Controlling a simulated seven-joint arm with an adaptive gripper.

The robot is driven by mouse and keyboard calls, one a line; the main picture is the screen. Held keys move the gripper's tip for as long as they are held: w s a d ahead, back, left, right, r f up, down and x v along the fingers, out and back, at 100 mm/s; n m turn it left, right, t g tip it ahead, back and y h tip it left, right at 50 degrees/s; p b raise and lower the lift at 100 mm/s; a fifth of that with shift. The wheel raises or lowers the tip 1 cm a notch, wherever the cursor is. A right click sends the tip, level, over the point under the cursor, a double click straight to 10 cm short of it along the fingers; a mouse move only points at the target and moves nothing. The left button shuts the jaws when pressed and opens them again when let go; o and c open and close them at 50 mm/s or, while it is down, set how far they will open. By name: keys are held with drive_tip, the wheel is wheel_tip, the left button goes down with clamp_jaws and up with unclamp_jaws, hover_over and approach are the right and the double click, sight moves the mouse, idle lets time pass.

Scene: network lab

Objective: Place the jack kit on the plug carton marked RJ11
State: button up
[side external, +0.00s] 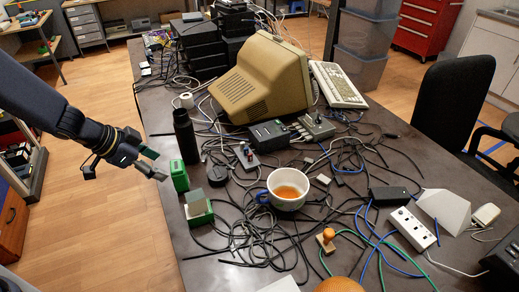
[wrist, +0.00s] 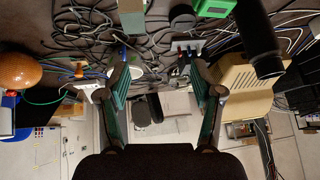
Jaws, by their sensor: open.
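Two small green boxes stand near the left table edge in the side view. The back one (side external: 180,176) is upright beside the black bottle. The front one (side external: 199,215) is green and pale, with a grey-green piece (side external: 191,196) at its top. Their lettering is too small to read, so I cannot tell which is the jack kit and which the RJ11 carton. Green boxes also show at the top of the wrist view, one in the middle (wrist: 131,18) and one to the right (wrist: 214,7). My gripper (side external: 153,168) is open and empty, left of the boxes and apart from them.
A black bottle (side external: 186,135) stands just behind the boxes. A cup of orange-brown liquid (side external: 287,190) is to their right. Tangled black cables (side external: 245,235) cover much of the table. A beige monitor (side external: 265,80) stands behind. Open floor lies left of the table.

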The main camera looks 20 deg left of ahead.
drive_tip(key=s+a+r+n+t+y, duration=0.1)
drive_tip(key=s+a+r+n+y, duration=0.15)
drive_tip(key=a+r, duration=0.35)
drive_tip(key=s+a+r+n+t+y, duration=0.1)
drive_tip(key=a+r+n+y, duration=0.25)
drive_tip(key=r, duration=0.45)
drive_tip(key=s+d+r+n+g+h, duration=0.1)
drive_tip(key=s+d+r, duration=0.1)
drive_tip(key=s, duration=0.6)
drive_tip(key=s+d+r+n+g+h, duration=0.1)
drive_tip(key=s+r, duration=0.1)
drive_tip(key=s, duration=0.6)
drive_tip(key=shift+s+d+r, duration=0.15)
drive_tip(key=shift+d, duration=0.2)
